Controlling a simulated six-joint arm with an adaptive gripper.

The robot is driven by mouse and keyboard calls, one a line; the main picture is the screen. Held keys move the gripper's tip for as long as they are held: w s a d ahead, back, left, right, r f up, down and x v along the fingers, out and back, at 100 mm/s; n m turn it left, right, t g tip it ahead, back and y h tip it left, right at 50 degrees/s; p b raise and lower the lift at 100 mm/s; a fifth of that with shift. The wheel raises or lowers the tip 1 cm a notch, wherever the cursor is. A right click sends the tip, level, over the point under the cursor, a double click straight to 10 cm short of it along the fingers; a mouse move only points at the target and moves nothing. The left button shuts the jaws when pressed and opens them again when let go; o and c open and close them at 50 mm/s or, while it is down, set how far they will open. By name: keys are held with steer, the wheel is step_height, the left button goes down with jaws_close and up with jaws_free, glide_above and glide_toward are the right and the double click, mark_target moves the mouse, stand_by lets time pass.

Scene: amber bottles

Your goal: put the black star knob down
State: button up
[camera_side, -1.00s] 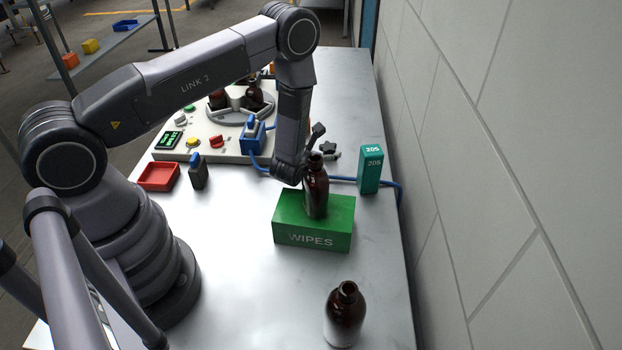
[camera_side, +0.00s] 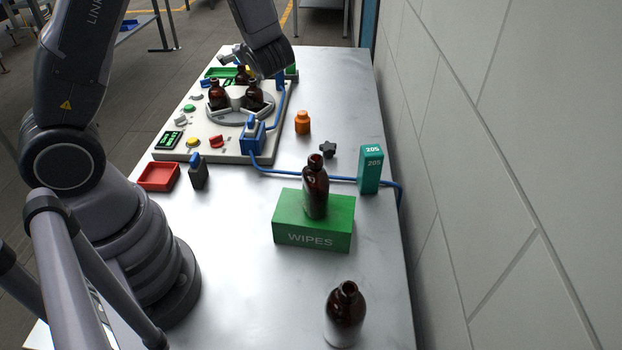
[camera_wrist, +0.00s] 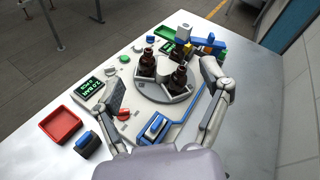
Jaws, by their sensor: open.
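The black star knob (camera_side: 328,149) lies on the grey table behind the green wipes box, in front of the orange jar and left of the teal box. Nothing holds it. It is not in the wrist view. My gripper (camera_side: 254,70) is raised over the far part of the machine, well away from the knob. In the wrist view my gripper (camera_wrist: 161,74) has its two fingers spread wide, with nothing between them in their grasp; the machine's round carrier with brown bottles shows beyond them.
A brown bottle (camera_side: 316,187) stands on the green wipes box (camera_side: 338,232). Another bottle (camera_side: 345,312) stands at the front. An orange jar (camera_side: 303,123), teal box (camera_side: 370,170) and blue cable (camera_side: 341,178) are near the knob. A red tray (camera_side: 159,176) sits left. The wall is right.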

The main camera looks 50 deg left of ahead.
steer(key=s+d+r+n+g+h, duration=0.2)
steer(key=s+r+n+g+h, duration=0.35)
steer(key=s+n, duration=0.55)
steer(key=s+d+r+n+t+h, duration=0.2)
steer(key=s+d+t+h, duration=0.1)
steer(key=d, duration=0.3)
steer(key=s+d+r+n+t+h, duration=0.3)
steer(key=s+d+t+h, duration=0.1)
steer(key=s+d+h, duration=0.2)
steer(key=shift+d, duration=0.65)
